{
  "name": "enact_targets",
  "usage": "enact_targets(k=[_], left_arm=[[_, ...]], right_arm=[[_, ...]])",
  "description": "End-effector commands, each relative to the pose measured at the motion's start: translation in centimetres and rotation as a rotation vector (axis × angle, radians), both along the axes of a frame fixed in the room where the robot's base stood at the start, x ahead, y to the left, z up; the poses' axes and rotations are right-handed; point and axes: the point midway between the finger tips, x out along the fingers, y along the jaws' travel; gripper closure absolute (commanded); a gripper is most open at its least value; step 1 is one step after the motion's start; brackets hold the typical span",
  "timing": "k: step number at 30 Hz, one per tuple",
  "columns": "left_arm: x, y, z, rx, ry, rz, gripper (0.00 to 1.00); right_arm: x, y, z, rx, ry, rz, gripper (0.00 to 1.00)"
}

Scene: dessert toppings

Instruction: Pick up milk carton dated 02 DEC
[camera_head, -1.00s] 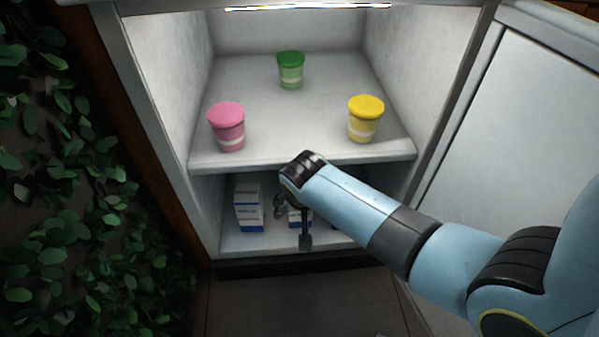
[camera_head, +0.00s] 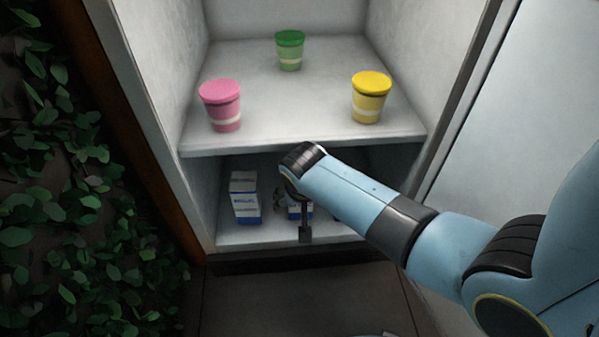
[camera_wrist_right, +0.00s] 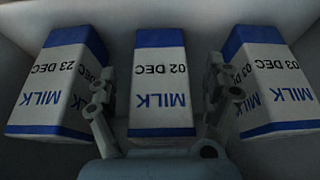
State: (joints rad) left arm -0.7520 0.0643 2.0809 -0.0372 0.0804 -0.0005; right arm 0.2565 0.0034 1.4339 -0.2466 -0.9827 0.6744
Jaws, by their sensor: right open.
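In the right wrist view three white and blue milk cartons stand side by side, their print upside down. The middle carton (camera_wrist_right: 161,85) reads 02 DEC. The left carton (camera_wrist_right: 58,85) reads 23 DEC and the right carton (camera_wrist_right: 272,85) reads 03 DEC. My right gripper (camera_wrist_right: 162,88) is open, with one finger on each side of the middle carton; contact cannot be told. In the head view the gripper (camera_head: 292,208) reaches into the lower fridge compartment and partly hides a carton (camera_head: 296,212). Another carton (camera_head: 244,198) stands left of it. My left gripper is not in view.
The fridge shelf (camera_head: 290,133) lies above the cartons and close to my right wrist. It bears a pink tub (camera_head: 222,108), a green tub (camera_head: 289,52) and a yellow tub (camera_head: 370,98). The open door (camera_head: 500,130) is at the right, leaves (camera_head: 60,200) at the left.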

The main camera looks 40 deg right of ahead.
Motion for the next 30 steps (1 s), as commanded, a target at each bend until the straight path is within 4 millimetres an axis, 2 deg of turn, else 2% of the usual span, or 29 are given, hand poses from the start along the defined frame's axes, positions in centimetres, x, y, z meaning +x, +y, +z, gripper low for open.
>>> enact_targets(k=[6, 25, 30], left_arm=[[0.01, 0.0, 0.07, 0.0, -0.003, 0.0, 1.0], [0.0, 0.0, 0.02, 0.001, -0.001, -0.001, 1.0], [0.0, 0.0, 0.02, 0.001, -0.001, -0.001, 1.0]], right_arm=[[0.04, -0.01, 0.06, -0.001, -0.001, 0.0, 0.15], [-0.01, 0.01, 0.01, 0.0, 0.0, 0.0, 0.98], [0.08, 0.01, 0.07, 0.0, -0.002, 0.0, 0.99]])
